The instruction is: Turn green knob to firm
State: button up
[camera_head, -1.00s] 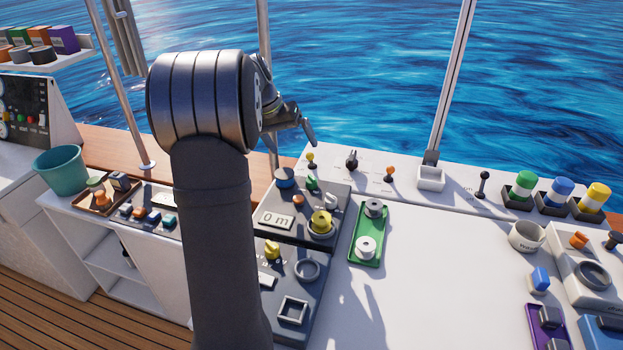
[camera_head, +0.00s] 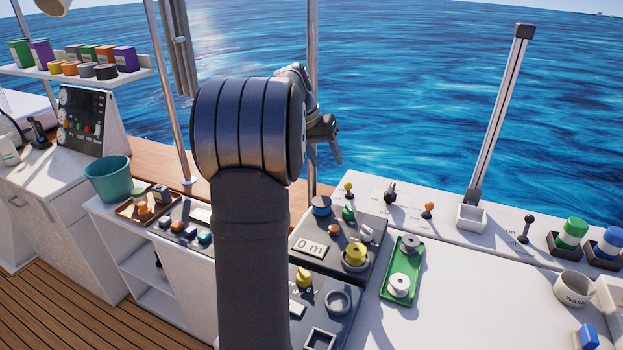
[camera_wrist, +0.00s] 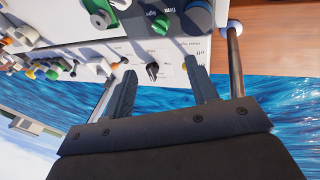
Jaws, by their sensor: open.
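The green knob (camera_head: 348,212) stands on the dark panel right of my arm in the head view, between a blue knob (camera_head: 321,205) and a pale lever (camera_head: 366,233). In the wrist view the green knob (camera_wrist: 160,24) is beyond my fingertips, near the top edge. The words "firm" and "light" show beside it; I cannot tell its setting. My gripper (camera_wrist: 160,68) is open and empty, its two fingers apart. In the head view my gripper (camera_head: 328,145) hangs partly behind my arm, above and apart from the knob.
An orange knob (camera_head: 334,230) and a yellow knob (camera_head: 354,254) are close to the green one. A green tray (camera_head: 391,291) with spools lies to the right. Small levers (camera_head: 389,193) line the white ledge behind. A metal post (camera_head: 312,95) rises near my gripper.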

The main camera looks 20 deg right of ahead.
jog(key=s+d+f+t+y, duration=0.1)
jog(key=s+d+t, duration=0.1)
jog(key=s+t, duration=0.35)
jog(key=g, duration=0.1)
send_near(348, 208)
jog(key=x, duration=0.9)
jog(key=shift+d+f, duration=0.1)
jog(key=shift+f, duration=0.3)
jog(key=c, duration=1)
